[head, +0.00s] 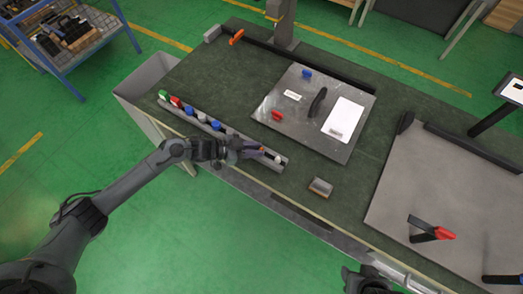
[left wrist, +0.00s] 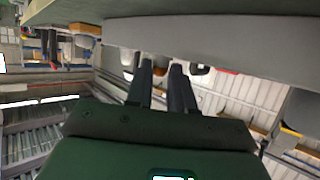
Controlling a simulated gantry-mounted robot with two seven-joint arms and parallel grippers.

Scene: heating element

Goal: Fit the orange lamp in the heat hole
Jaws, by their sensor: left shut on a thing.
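A narrow grey rail (head: 150,99) along the near table edge holds a row of small coloured lamps, among them green (head: 163,94), red (head: 175,101) and blue (head: 215,125). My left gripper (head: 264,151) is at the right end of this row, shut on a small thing. A hint of orange shows at its fingertips, but the held thing is mostly hidden. In the left wrist view both fingers (left wrist: 162,75) point at the row, with a small pale and dark piece between them. My right gripper (head: 367,281) is partly in view at the bottom edge. I cannot make out the heat hole.
A metal plate (head: 268,104) with red and blue pieces, a black handle (head: 317,103) and a white sheet (head: 344,117) lies behind the rail. A small block (head: 320,187) sits right of the rail. A larger grey board (head: 420,185) is at the right.

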